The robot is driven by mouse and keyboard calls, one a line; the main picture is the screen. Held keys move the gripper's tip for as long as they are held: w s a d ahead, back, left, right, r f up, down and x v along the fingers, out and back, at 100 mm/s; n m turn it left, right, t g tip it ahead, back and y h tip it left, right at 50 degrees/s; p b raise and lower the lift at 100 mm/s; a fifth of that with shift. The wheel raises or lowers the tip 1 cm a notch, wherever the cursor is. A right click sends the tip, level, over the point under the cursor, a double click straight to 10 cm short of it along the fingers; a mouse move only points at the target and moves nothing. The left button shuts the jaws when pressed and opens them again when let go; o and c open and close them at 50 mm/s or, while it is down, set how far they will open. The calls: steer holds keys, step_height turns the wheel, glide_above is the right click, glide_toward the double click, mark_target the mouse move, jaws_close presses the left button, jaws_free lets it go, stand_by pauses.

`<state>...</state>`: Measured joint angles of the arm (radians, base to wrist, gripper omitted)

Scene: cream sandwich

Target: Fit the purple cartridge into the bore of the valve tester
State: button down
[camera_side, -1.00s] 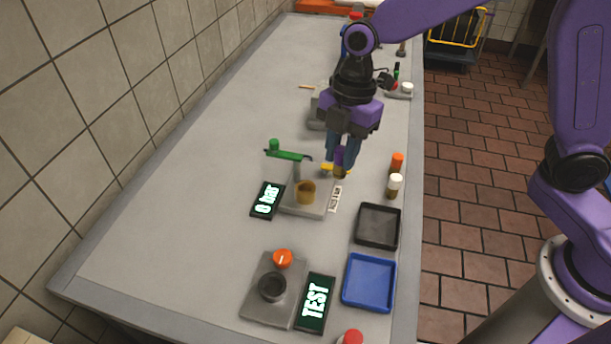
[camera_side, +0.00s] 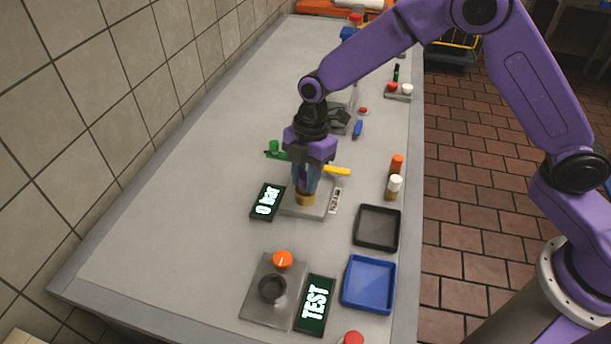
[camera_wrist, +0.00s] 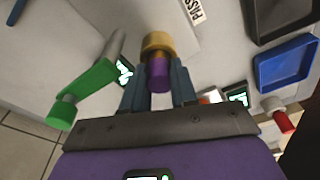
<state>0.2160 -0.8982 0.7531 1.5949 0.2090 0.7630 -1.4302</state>
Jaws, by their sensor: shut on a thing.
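My gripper (camera_side: 305,187) is directly above the brass bore (camera_side: 305,199) of the valve tester, its fingers pointing down. The tester has a grey base plate (camera_side: 322,211) and a green-handled lever (camera_wrist: 85,85). In the wrist view, the fingers are shut on the purple cartridge (camera_wrist: 159,78), which is in line with the brass bore (camera_wrist: 157,42). The cartridge's far end is hidden at the brass rim, so I cannot tell how deep it sits. In the side view, my fingers hide the cartridge.
A "0 bar" display (camera_side: 266,202) stands left of the tester. A yellow-handled tool (camera_side: 337,170) lies close behind. Small bottles (camera_side: 395,180), a black tray (camera_side: 378,229), a blue tray (camera_side: 369,284) and a second grey fixture (camera_side: 266,307) stand around. The counter's left side is clear.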

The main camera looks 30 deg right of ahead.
steer(key=shift+f, duration=0.2)
steer(key=c, duration=0.9)
jaws_free()
steer(key=r, duration=0.4)
steer(key=d+r, duration=0.1)
steer(key=r, duration=0.7)
steer(key=shift+w+d, duration=0.35)
steer(key=s+d+m, duration=0.3)
steer(key=s+d, duration=0.3)
steer(key=s, duration=0.4)
steer(key=s+d+m, duration=0.3)
steer(key=s+d, duration=0.4)
steer(key=s, duration=0.2)
steer(key=s+d+m+t+h, duration=0.1)
steer(key=s+d+m, duration=0.2)
steer(key=s+d, duration=0.4)
steer(key=shift+s+r+m, duration=0.15)
steer(key=shift+s+m, duration=0.05)
steer(key=shift+s, duration=0.7)
steer(key=shift+s+r+m, duration=0.15)
steer(key=shift+s+m, duration=0.05)
steer(key=shift+s, duration=0.7)
